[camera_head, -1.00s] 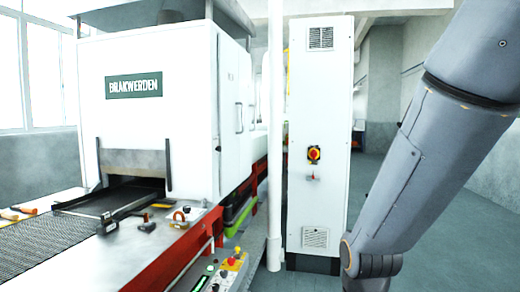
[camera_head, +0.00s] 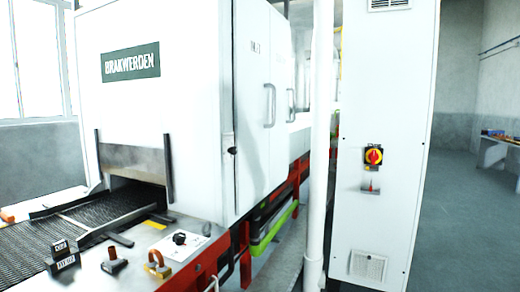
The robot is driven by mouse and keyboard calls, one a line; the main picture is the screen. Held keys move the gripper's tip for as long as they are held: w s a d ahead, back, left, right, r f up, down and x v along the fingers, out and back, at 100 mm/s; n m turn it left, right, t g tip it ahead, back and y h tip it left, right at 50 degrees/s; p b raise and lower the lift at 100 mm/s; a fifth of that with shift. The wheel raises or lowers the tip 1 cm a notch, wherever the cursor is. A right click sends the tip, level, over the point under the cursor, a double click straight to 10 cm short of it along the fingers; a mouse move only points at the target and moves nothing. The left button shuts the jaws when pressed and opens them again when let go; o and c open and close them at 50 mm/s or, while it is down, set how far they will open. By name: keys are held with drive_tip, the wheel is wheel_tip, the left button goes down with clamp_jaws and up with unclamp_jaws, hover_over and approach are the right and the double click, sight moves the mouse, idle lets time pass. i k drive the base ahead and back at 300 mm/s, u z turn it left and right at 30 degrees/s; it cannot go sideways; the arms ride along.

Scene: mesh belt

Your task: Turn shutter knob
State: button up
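A black knob (camera_head: 180,239) sits on a white plate (camera_head: 179,247) on the grey side ledge of the belt machine, near the lower left. I cannot read any label that names it as the shutter knob. A second dark knob-like part (camera_head: 114,261) stands on the ledge to its left, with an orange-brown ring-shaped part (camera_head: 157,264) between them. The grey metal shutter plate (camera_head: 134,160) hangs above the dark mouth of the white machine. My gripper is not in this view.
The mesh belt (camera_head: 42,240) runs into the mouth. Small black label blocks (camera_head: 62,256) stand beside it. A white pipe (camera_head: 318,150) and a white cabinet (camera_head: 384,110) with a red-yellow rotary switch (camera_head: 373,156) stand right. Floor at far right looks clear.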

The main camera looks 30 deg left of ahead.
sight(233, 151)
drive_tip(key=u, duration=0.35)
drive_tip(key=i, duration=0.9)
drive_tip(key=u, duration=1.25)
drive_tip(key=i, duration=0.55)
drive_tip(key=u, duration=0.45)
